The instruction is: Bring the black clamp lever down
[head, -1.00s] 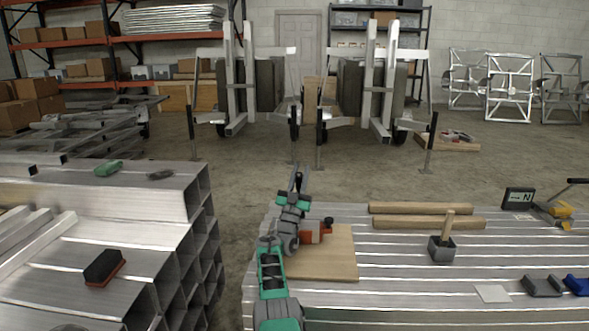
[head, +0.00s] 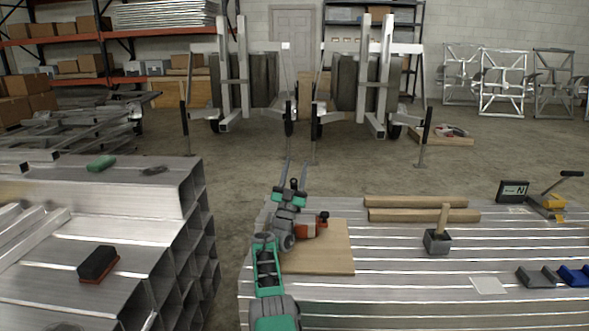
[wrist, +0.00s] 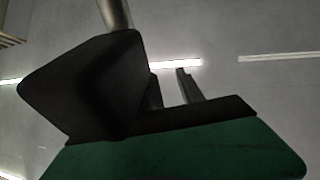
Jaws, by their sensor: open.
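My gripper (head: 293,168) is far to the left, above the table's left back corner. It points up, with its two fingers apart and nothing between them. In the wrist view only the grey ceiling with light strips shows behind the dark gripper parts; the clamp is not in that view.
A dark box marked N (head: 513,191) stands just left of the clamp. An orange tool (head: 305,229) rests on plywood (head: 330,258).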

